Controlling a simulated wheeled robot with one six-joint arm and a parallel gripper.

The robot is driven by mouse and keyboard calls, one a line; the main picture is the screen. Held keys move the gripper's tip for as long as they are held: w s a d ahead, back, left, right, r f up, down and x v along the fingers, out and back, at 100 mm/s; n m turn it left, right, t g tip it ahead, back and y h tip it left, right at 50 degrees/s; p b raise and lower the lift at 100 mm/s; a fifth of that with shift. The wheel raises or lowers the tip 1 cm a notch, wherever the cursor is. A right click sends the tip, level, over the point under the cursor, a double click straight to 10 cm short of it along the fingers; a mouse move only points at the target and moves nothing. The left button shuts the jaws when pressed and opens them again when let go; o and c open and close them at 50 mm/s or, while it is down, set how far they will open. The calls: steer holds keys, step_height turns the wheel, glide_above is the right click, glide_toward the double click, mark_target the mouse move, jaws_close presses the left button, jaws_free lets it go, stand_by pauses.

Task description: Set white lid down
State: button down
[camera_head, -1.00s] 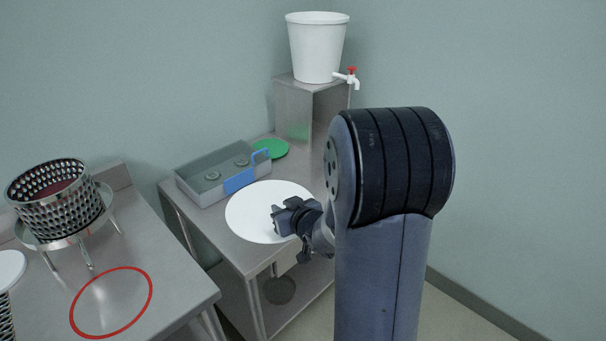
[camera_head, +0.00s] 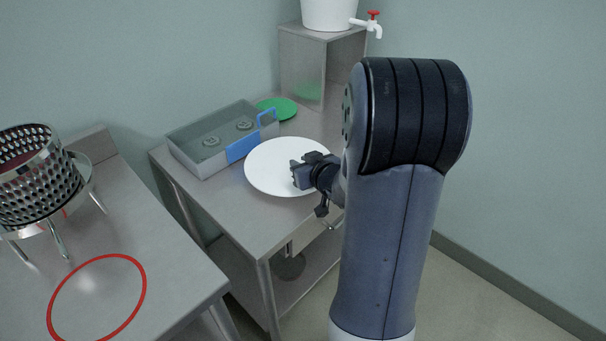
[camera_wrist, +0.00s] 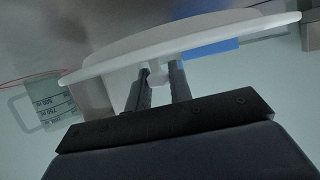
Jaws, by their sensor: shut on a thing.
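The white lid (camera_head: 268,168) is a round disc above the right-hand steel table, beside the grey tray. My gripper (camera_head: 297,176) is at its right side. In the wrist view my gripper (camera_wrist: 159,84) is shut on a small knob of the white lid (camera_wrist: 190,42), and the disc is seen nearly edge-on and tilted. Whether the lid touches the table cannot be told.
A grey tray (camera_head: 190,152) with a blue handle and a green disc (camera_head: 278,108) lie on the right table (camera_head: 225,205). A perforated basket (camera_head: 35,185) stands on the left table, with a red ring (camera_head: 52,302) marked on its bare top. A white bucket (camera_head: 328,12) with a tap stands at the back.

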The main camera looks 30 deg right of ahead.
step_height(320, 180, down, 3)
steer(key=shift+f+b, duration=0.2)
steer(key=shift+b, duration=0.25)
steer(key=shift+r, duration=0.15)
steer(key=c, duration=1.3)
jaws_free()
steer(key=shift+r, duration=0.1)
steer(key=shift+p+v, duration=1.3)
steer(key=shift+v, duration=4.7)
